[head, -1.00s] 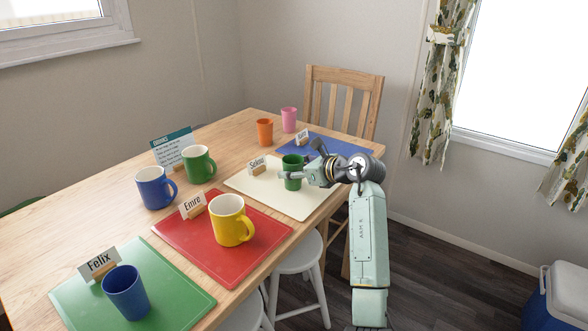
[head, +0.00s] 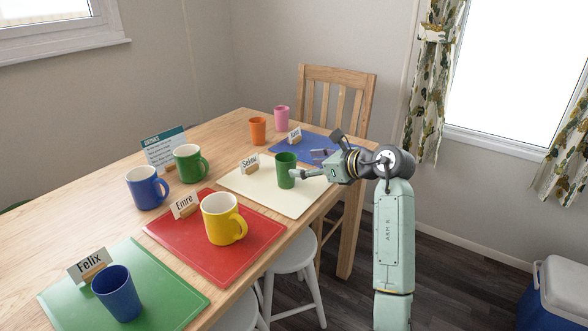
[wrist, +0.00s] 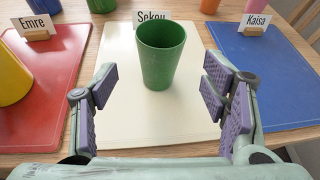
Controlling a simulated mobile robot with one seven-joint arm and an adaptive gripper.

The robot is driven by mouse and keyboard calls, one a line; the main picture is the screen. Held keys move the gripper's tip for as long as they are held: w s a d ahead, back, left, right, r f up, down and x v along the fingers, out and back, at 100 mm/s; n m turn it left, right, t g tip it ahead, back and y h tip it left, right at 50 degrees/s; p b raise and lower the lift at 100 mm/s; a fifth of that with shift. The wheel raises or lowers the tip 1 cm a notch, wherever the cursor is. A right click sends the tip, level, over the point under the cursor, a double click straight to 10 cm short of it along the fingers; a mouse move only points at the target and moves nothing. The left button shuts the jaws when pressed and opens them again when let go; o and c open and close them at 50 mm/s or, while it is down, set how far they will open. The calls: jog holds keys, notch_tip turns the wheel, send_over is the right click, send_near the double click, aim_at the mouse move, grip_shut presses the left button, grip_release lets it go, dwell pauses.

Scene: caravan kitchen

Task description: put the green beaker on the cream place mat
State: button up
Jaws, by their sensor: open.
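The green beaker (head: 286,170) stands upright on the cream place mat (head: 290,203), in front of the Sekou name card (head: 250,164). In the wrist view the beaker (wrist: 161,55) stands on the cream mat (wrist: 122,100), beyond and between the open fingers. My gripper (head: 309,163) is open and empty, just to the right of the beaker in the head view. In the wrist view my gripper (wrist: 160,100) shows a wide gap between its purple pads, and neither pad touches the beaker.
A red mat (head: 180,240) with a yellow mug (head: 221,219) lies to the left. A blue mat (head: 287,149) lies beyond. Green (head: 188,164) and blue (head: 144,188) mugs stand behind the mats. Orange (head: 257,131) and pink (head: 281,118) cups stand at the far end.

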jog(key=v, duration=0.3)
jog(key=shift+s+d+r, duration=0.15)
jog(key=shift+s+d, duration=0.1)
jog(key=shift+s, duration=0.05)
